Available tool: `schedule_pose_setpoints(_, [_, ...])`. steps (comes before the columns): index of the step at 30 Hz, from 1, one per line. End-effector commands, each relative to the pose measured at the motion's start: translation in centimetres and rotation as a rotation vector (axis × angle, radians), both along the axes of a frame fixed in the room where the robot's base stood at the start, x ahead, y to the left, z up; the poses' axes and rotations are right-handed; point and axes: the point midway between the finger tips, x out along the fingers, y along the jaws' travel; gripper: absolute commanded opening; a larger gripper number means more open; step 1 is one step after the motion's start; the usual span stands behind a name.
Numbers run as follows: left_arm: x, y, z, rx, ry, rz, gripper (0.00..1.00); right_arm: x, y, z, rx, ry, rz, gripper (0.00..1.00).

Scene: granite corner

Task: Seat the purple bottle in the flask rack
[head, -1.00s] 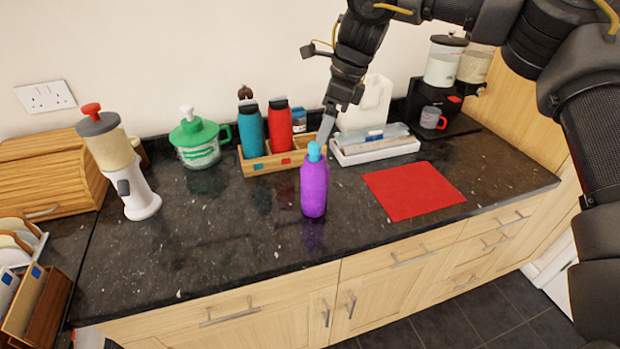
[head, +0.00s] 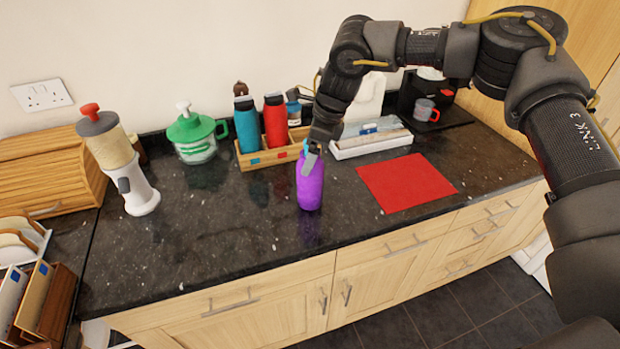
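The purple bottle (head: 310,188) stands upright on the dark counter, in front of the flask rack. The flask rack (head: 270,157) is a low wooden box near the wall. A teal bottle (head: 248,127) and a red bottle (head: 275,122) stand in its left and middle places. Its right end is partly hidden behind my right gripper. My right gripper (head: 309,158) points down at the top of the purple bottle, with a finger in front of its neck and light-blue cap. Whether the fingers are closed on it is unclear. My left gripper is out of view.
A red mat (head: 406,183) lies to the right of the bottle. A white tray (head: 370,145) is behind it, right of the rack. A green-lidded jug (head: 193,138) and a white dispenser (head: 140,196) stand to the left. The counter left of the bottle is clear.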

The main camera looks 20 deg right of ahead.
Motion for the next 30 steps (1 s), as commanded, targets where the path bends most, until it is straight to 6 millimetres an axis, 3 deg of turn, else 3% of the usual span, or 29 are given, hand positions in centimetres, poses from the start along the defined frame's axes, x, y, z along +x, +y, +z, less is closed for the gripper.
schedule_pose_setpoints(4, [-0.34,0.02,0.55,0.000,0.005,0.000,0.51,0.16,0.39,-1.15,0.000,0.000,0.000,0.84])
schedule_pose_setpoints(11, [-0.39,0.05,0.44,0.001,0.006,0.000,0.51,0.21,0.42,-1.37,0.001,-0.001,0.000,0.84])
schedule_pose_setpoints(26, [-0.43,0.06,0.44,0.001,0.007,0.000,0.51,0.21,0.40,-1.34,0.001,-0.001,0.000,0.20])
schedule_pose_setpoints(30, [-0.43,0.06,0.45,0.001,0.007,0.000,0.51,0.23,0.43,-1.26,0.001,-0.002,0.000,0.18])
